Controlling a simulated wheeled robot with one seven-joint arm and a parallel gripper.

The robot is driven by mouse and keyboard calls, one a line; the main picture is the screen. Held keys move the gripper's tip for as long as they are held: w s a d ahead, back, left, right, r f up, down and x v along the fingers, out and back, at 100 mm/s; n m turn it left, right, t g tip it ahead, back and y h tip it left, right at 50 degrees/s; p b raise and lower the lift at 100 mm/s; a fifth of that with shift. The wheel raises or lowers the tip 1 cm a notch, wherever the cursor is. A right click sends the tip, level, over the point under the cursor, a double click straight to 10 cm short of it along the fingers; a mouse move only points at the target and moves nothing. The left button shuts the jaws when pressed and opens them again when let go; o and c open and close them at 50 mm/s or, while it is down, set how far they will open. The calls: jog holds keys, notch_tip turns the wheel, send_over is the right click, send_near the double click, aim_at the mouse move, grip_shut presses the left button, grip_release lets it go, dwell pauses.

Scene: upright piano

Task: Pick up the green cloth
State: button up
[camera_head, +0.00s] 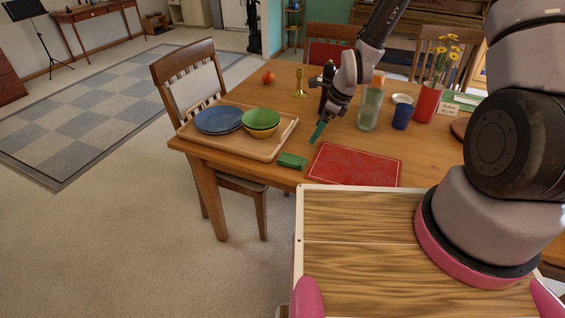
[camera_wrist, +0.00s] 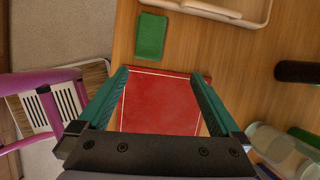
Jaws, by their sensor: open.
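The green cloth (camera_head: 292,160) is a small folded piece lying flat near the table's front edge, between the wooden tray and the red placemat. It also shows in the wrist view (camera_wrist: 151,36) at the top, a little left of centre. My gripper (camera_head: 319,131) is above the table, behind and to the right of the cloth in the head view. In the wrist view its green fingers (camera_wrist: 158,75) are spread wide with nothing between them. The red placemat lies below them, and the cloth is beyond the fingertips, apart from them.
The wooden tray (camera_head: 283,139) holds blue plates (camera_head: 217,119) and green and yellow bowls (camera_head: 261,118). The red placemat (camera_head: 354,166) lies right of the cloth. A glass bottle (camera_head: 370,108), blue cup (camera_head: 402,114) and red vase (camera_head: 427,103) stand right of my gripper. A brass candlestick (camera_head: 299,84) stands behind.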

send_over(297, 158)
jog(key=d, duration=0.2)
jog(key=shift+m, duration=0.4)
jog(key=f, duration=0.7)
jog(key=shift+s+d, duration=0.2)
jog(key=shift+s, duration=0.1)
jog(key=shift+s+x, duration=0.1)
jog(key=shift+x, duration=1.35)
jog(key=shift+s+x, duration=0.15)
jog(key=shift+x, duration=1.3)
jog(key=c, duration=1.3)
notch_tip(297, 158, up, 10)
jog(key=shift+r, duration=0.1)
jog(key=shift+c, duration=0.2)
